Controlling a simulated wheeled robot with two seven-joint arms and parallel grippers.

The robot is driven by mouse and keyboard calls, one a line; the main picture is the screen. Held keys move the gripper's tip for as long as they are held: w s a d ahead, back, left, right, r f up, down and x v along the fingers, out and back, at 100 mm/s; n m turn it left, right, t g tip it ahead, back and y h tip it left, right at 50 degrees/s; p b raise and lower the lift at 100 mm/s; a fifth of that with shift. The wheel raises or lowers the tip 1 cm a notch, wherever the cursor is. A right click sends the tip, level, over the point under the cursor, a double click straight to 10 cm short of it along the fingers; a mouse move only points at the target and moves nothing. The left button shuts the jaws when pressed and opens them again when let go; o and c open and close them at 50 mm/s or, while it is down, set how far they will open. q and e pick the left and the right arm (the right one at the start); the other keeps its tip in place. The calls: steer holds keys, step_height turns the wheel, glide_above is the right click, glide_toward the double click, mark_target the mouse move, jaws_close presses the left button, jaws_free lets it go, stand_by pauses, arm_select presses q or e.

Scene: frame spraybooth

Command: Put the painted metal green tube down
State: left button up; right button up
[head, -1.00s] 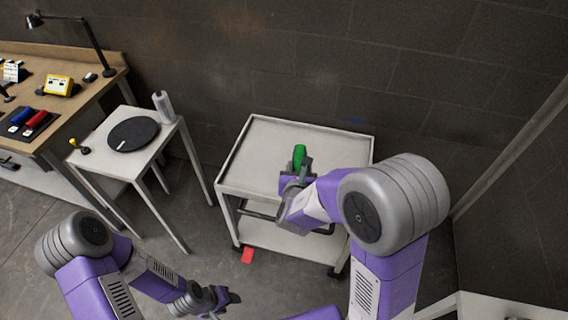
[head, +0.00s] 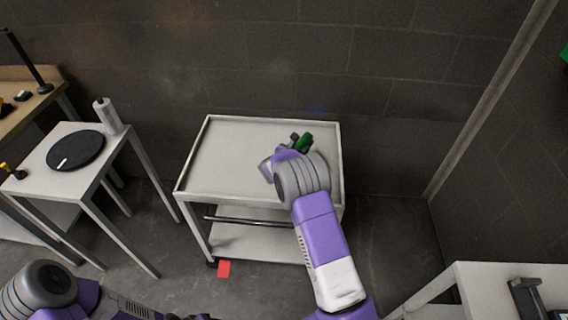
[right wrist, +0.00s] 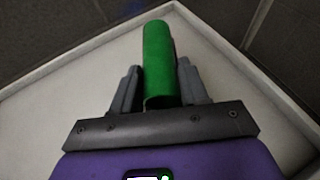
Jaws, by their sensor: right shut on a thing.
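The green tube (head: 304,142) shows at the tip of my right gripper (head: 298,140), over the right part of the white cart's top (head: 228,150). In the right wrist view the tube (right wrist: 158,62) lies between the two grey fingers of the gripper (right wrist: 158,88), its far end pointing away from me. The gripper is shut on it. The cart top (right wrist: 80,82) is under and around it, with its raised rim and corner beyond. I cannot tell whether the tube touches the surface. My left arm shows at the lower left of the head view, but its gripper is not clearly visible.
A small white table (head: 40,178) with a black turntable (head: 75,150) and a grey bottle (head: 107,115) stands left of the cart. A red piece (head: 224,268) lies on the floor. Another white table (head: 478,275) is at lower right. The cart's left half is clear.

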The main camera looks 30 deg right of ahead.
step_height(320, 180, down, 8)
steer(key=shift+f+b, duration=0.1)
steer(key=shift+b, duration=0.95)
steer(key=shift+f, duration=0.1)
steer(key=o, duration=1.2)
steer(key=shift+c, duration=0.2)
steer(key=shift+r, duration=0.25)
steer(key=p+v, duration=0.2)
steer(key=v, duration=0.8)
steer(key=shift+s+a, duration=0.2)
steer(key=shift+a, duration=0.2)
steer(key=shift+s+a+r+p, duration=0.2)
steer(key=shift+s+a+p, duration=0.1)
steer(key=shift+s+a, duration=0.15)
